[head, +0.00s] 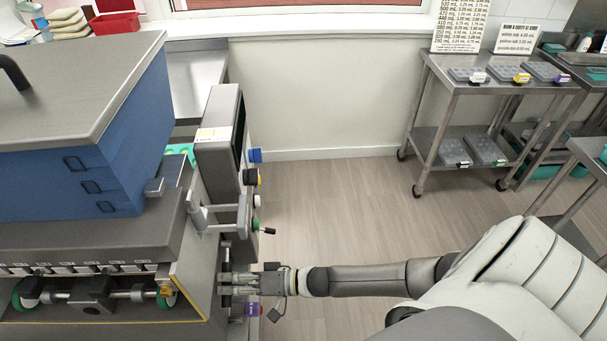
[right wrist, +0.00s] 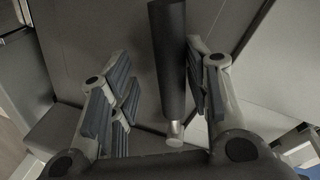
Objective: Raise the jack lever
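The jack lever (right wrist: 168,60) shows in the right wrist view as a dark cylindrical grip with a bright metal end. It stands between the fingers of my right gripper (right wrist: 155,88). The grip is close beside the right finger pads, with a clear gap to the left pads. The fingers are apart. In the head view my right gripper (head: 232,282) reaches in from the right to the side of the depositor (head: 120,238), low on its right end. The lever is mostly hidden by the fingers there. My left gripper is not in view.
Above my right gripper, a control box (head: 217,140) and a bracket with a green knob (head: 256,224) stick out from the machine. A steel cart (head: 480,88) with mould trays stands at the back right. The floor (head: 330,215) between is clear.

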